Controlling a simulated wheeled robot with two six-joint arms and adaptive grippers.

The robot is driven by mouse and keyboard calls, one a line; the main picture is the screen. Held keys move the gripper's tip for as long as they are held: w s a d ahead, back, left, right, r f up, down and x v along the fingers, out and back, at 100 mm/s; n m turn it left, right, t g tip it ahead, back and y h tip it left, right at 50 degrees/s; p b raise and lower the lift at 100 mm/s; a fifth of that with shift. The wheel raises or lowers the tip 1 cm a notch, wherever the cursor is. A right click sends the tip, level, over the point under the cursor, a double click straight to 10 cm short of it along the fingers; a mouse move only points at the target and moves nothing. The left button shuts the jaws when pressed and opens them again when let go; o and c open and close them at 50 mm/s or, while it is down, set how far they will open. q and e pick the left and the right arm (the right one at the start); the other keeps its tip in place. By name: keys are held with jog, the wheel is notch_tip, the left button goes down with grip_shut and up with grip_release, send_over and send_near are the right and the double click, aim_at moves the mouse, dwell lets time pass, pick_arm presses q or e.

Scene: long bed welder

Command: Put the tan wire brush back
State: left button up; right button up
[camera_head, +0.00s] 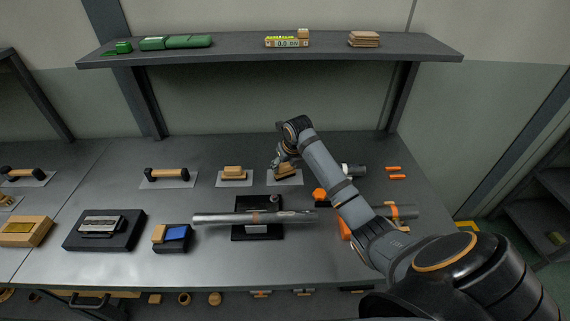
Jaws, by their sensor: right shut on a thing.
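The tan wire brush (286,170) is a small tan block with a darker part, at the back middle of the bench. My right gripper (283,164) is shut on it from above and hides part of it. The brush is over a pale mat (297,181); I cannot tell whether it touches the mat. A similar tan brush (233,172) rests on its own pale mat (221,182) just to the left. My left gripper is not in view.
A long metal pipe (225,217) lies across a black stand (257,233) in front of my gripper. Orange clamps (320,195) are close to my right arm. A dark-ended tan handle (167,174) is farther left. A shelf (230,53) hangs above the back.

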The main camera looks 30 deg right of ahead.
jog(key=shift+f, duration=0.1)
jog(key=shift+f+b, duration=0.15)
jog(key=shift+b, duration=0.15)
jog(key=o, duration=1.2)
jog(key=shift+o, duration=0.2)
jog(key=shift+r, duration=0.2)
jog(key=shift+r, duration=0.25)
jog(key=v, duration=1.1)
jog(key=shift+s+r, duration=0.2)
jog(key=shift+r, duration=0.05)
jog(key=shift+r, duration=0.1)
